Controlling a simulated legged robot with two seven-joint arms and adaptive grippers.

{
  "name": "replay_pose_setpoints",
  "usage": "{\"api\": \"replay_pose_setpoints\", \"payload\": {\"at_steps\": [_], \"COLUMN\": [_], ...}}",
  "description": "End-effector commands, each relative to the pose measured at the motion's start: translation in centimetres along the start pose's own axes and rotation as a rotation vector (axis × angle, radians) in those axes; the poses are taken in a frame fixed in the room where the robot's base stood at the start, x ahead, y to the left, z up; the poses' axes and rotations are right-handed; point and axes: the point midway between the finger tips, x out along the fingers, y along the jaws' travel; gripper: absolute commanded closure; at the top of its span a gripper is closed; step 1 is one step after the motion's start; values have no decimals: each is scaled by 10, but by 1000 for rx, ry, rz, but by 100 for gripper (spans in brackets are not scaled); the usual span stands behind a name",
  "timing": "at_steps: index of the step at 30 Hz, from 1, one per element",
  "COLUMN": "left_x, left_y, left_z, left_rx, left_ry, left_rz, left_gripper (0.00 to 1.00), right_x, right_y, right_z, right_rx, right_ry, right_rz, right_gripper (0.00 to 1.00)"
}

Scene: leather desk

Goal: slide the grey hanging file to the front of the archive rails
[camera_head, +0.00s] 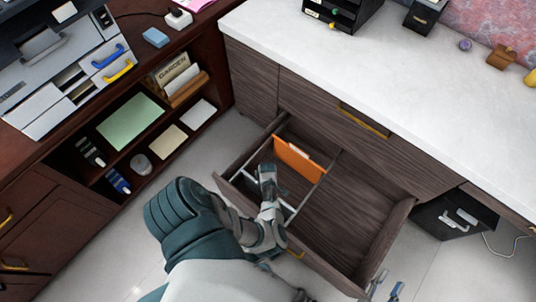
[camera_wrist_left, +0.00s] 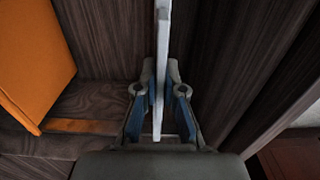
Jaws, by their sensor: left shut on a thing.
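The drawer (camera_head: 370,215) stands open, with the archive rails (camera_head: 318,187) across its left part. An orange hanging file (camera_head: 297,158) hangs between the rails near the back; it also shows at the left of the wrist view (camera_wrist_left: 35,60). My left gripper (camera_head: 267,172) is down in the drawer, in front of the orange file. In the wrist view its fingers (camera_wrist_left: 161,98) are shut on a thin, light grey upright sheet, the grey hanging file (camera_wrist_left: 163,35), seen edge-on. My arm hides most of it in the head view. My right gripper (camera_head: 388,290) is open and empty by the drawer's front right corner.
A white worktop (camera_head: 390,80) overhangs the drawer cabinet. A brown shelf unit (camera_head: 200,125) with papers stands to the left. A dark box (camera_head: 455,215) stands right of the drawer. The drawer's right part is empty.

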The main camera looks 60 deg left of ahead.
Motion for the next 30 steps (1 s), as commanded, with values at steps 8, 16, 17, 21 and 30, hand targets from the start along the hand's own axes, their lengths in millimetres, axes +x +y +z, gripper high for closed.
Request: {"api": "replay_pose_setpoints", "payload": {"at_steps": [8, 16, 17, 21, 30], "left_x": [4, 1, 1, -2, -40], "left_y": [-6, -2, -2, -1, -3], "left_z": [1, 0, 0, 0, -3], "left_rx": [-1, 0, 0, 0, 0], "left_ry": [-4, -2, -1, -1, 5], "left_rz": [-11, -4, -3, -2, -5], "left_gripper": [63, 63, 63, 63, 63], "right_x": [0, 0, 0, 0, -1], "right_y": [0, 0, 0, 0, 0], "right_z": [2, 1, 0, 0, 0], "right_rx": [0, 1, 1, -1, 0], "right_ry": [-1, 0, 1, 0, 1], "right_rz": [0, 0, 0, 0, 0], "right_gripper": [60, 60, 60, 60, 60]}}
